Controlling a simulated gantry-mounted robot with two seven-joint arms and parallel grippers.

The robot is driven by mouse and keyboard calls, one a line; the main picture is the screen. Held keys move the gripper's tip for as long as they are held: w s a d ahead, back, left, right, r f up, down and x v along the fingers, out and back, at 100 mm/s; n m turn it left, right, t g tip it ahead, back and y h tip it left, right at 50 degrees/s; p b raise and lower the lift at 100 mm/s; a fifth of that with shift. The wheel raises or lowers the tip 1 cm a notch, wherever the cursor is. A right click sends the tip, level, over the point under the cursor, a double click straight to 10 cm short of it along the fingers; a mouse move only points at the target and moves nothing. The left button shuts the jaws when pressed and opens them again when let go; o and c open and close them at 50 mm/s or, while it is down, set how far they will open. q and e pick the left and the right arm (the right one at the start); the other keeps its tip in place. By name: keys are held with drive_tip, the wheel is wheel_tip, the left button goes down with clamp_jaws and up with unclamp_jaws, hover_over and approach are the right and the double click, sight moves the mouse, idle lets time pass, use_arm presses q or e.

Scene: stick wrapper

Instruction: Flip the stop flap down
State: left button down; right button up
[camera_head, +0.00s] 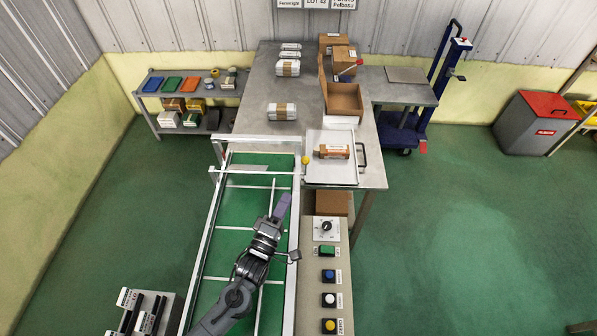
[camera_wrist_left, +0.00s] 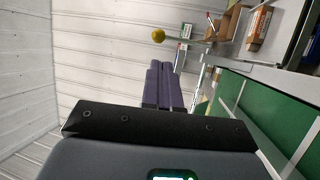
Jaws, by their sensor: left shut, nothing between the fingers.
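The stop flap looks to be the thin metal bar (camera_head: 255,171) across the far end of the green conveyor. A lever with a yellow knob (camera_head: 306,160) stands upright at its right end. The knob also shows in the left wrist view (camera_wrist_left: 158,35), just beyond the fingertips and slightly left of them. My left gripper (camera_head: 284,197) reaches over the conveyor's right side. Its purple fingers are shut together and empty, short of the knob, with a visible gap. In the left wrist view the fingers (camera_wrist_left: 163,84) point towards the knob. My right gripper is not in view.
The conveyor's right rail (camera_head: 294,225) runs below my left gripper. A control panel (camera_head: 327,280) with a dial and coloured buttons stands beside it. A white tray (camera_head: 318,176) holding a brown wrapped pack (camera_head: 333,152) lies right of the knob. A steel table (camera_head: 255,105) stands behind.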

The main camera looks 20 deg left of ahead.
use_arm(q)
drive_tip(key=p+x, duration=0.1)
drive_tip(key=x, duration=0.8)
drive_tip(key=shift+w+p, duration=0.3)
drive_tip(key=shift+w, duration=0.05)
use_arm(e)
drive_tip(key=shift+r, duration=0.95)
use_arm(q)
drive_tip(key=shift+r, duration=0.15)
